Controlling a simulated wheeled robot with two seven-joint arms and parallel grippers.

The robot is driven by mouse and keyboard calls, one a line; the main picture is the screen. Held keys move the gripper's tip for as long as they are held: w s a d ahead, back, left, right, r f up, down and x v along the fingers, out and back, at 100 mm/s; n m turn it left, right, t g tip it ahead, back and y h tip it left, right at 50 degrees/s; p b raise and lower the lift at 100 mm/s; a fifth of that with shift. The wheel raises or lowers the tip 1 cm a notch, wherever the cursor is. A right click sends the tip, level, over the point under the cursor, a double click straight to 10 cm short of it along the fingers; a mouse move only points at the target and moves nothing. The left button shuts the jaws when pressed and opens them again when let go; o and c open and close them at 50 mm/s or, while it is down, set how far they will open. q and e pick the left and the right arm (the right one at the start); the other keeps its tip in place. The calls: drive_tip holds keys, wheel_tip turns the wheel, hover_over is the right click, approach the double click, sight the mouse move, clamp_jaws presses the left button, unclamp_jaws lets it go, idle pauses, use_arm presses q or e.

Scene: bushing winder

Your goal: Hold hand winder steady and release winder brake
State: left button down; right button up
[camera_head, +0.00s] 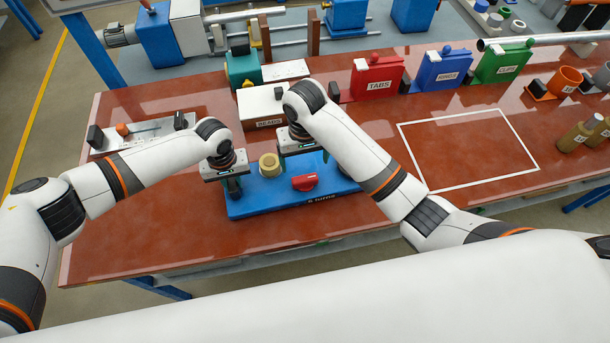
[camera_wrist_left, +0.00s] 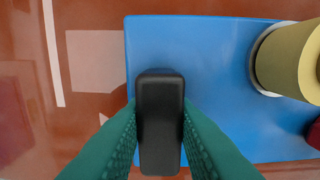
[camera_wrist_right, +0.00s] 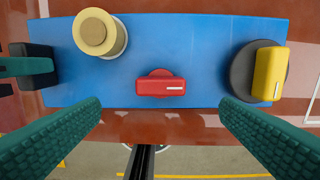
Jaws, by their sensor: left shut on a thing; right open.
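The hand winder has a blue base (camera_head: 250,205) (camera_wrist_left: 215,75) (camera_wrist_right: 205,65) on the table. A tan spool (camera_head: 269,165) (camera_wrist_left: 290,60) (camera_wrist_right: 97,33) stands on it. A red knob (camera_head: 305,182) (camera_wrist_right: 160,87), with a white line pointing right in the right wrist view, sits near its front edge. A yellow handle (camera_wrist_right: 270,74) on a black disc is at the right end, hidden by my arm in the head view. My left gripper (camera_wrist_left: 160,110) is shut on the black grip block (camera_wrist_left: 160,125) at the base's left end. My right gripper (camera_wrist_right: 160,103) is open and empty above the front edge, fingers either side of the red knob.
A grey fixture plate (camera_head: 140,135) lies at the left. Red TABS (camera_head: 377,78), blue (camera_head: 443,68) and green (camera_head: 502,62) bins line the back. The white-outlined area (camera_head: 468,145) at right is clear.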

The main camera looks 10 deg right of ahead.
sight(305, 178)
wheel_tip(305, 178, down, 9)
drive_tip(key=shift+f, duration=0.1)
idle(0.3)
drive_tip(key=shift+w, duration=0.1)
drive_tip(key=c, duration=1)
drive_tip(key=shift+d, duration=0.1)
